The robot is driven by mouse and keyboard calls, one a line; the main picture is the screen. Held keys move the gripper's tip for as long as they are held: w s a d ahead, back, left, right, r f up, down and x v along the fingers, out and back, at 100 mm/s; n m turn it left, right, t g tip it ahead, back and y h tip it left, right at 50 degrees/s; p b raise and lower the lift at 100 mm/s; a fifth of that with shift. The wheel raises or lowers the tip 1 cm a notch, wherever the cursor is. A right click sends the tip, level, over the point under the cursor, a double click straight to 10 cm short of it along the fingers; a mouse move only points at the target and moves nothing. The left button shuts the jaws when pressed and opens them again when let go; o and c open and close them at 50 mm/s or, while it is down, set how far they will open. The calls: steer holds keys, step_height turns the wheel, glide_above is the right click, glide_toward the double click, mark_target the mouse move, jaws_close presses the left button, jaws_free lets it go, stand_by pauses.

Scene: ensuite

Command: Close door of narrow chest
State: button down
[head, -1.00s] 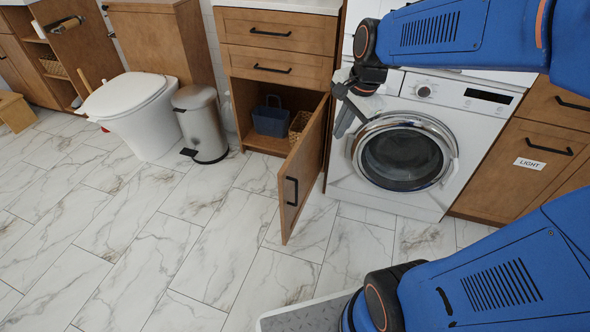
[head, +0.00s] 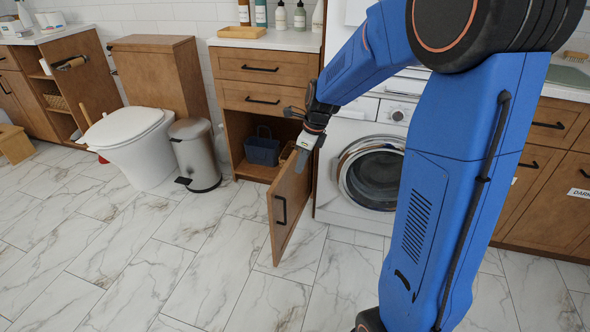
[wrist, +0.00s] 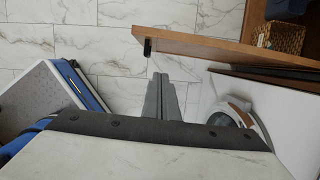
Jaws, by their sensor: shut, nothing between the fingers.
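The narrow chest (head: 263,75) is a wooden cabinet with two drawers above an open compartment. Its door (head: 290,207) stands swung well out into the room, with a black bar handle (head: 280,209) on its outer face. My gripper (head: 303,160) is shut and empty near the upper edge of the door, on the washing machine side. In the wrist view my gripper (wrist: 161,82) points down at the floor, beside the door's edge (wrist: 190,45). I cannot tell whether it touches the door.
A blue basket (head: 262,148) and a wicker basket (wrist: 282,37) sit inside the compartment. A washing machine (head: 340,205) stands to the right, a metal bin (head: 196,155) and toilet (head: 135,140) to the left. The marble floor in front is clear.

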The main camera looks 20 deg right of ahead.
mark_target(284, 179)
steer(key=shift+w+a+f, duration=0.65)
steer(key=shift+a+f, duration=0.15)
steer(key=shift+f, duration=0.55)
steer(key=shift+w+a+f, duration=0.6)
steer(key=shift+a+f, duration=0.15)
steer(key=shift+f, duration=0.6)
steer(key=shift+w+a+f, duration=0.65)
steer(key=shift+a+f, duration=0.15)
steer(key=shift+f, duration=0.55)
steer(key=shift+a, duration=0.1)
